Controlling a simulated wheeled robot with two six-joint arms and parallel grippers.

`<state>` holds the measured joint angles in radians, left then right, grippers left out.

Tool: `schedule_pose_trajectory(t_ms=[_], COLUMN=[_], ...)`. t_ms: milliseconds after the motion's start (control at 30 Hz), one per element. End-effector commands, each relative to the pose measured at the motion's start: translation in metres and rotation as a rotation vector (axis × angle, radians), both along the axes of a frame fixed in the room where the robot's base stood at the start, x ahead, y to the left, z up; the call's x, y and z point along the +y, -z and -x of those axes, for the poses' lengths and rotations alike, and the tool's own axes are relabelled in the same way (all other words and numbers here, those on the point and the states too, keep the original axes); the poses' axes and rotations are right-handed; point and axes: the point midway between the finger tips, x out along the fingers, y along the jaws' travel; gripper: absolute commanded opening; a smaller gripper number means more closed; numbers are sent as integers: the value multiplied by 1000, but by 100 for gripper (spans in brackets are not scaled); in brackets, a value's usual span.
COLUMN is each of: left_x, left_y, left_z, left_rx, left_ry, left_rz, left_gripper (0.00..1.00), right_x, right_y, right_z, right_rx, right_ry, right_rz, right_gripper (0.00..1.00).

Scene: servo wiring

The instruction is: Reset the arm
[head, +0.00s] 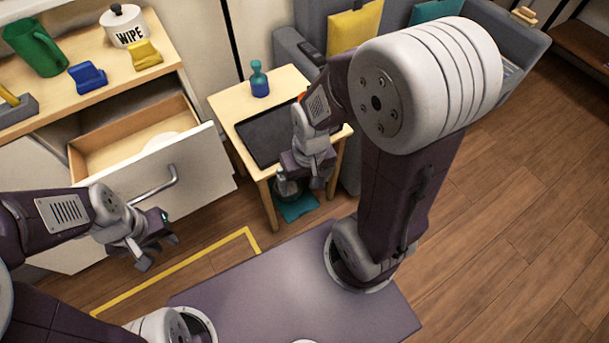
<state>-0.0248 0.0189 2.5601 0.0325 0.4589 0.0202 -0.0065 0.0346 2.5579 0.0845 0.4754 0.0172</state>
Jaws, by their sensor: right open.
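My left gripper (160,253) hangs in front of the open drawer, over the wood floor. Its two fingers are apart, with nothing seen between them. My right gripper (289,188) points down at the front edge of the small wooden table, above a teal cloth (298,209) on the floor. Its fingers are open, but they are small and dark here, and my arm partly hides them. I cannot tell whether it touches the table or the cloth.
The open drawer (130,142) juts out with a white item inside. A dark tray (268,138) and a blue-teal bottle (259,80) are on the small table (222,104). A WIPE canister (124,27) and green mug (35,48) stand on the cabinet. A grey sofa is behind; floor at right is clear.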

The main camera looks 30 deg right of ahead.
Motion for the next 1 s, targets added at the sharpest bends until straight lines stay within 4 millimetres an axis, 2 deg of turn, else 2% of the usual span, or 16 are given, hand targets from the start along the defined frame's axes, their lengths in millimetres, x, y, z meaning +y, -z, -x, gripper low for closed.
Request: schedule_pose_trajectory(t_ms=[100,333,467,567,833,900,1000], left_x=[0,0,0,0,0,0,0], left_y=[0,-2,-24,-61,-209,-237,-252], left_z=[0,0,0,0,0,0,0], left_rx=[0,0,0,0,-1,-1,-1], left_ry=[0,0,0,0,0,0,0], left_rz=[0,0,0,0,0,0,0], left_gripper=[25,25,25,25,25,25,25], right_x=[-1,-2,-2,-2,-2,-2,-2], right_y=[-4,-5,-27,-65,-213,-240,-255], right_z=[-6,-6,-5,-5,-5,-5,-5], right_rx=[-37,-34,-33,-32,-31,-31,-31], right_ry=[-65,-62,-61,-60,-59,-59,-59], right_rz=[29,28,28,28,28,28,28], right_gripper=[94,94,94,94,94,94,94])
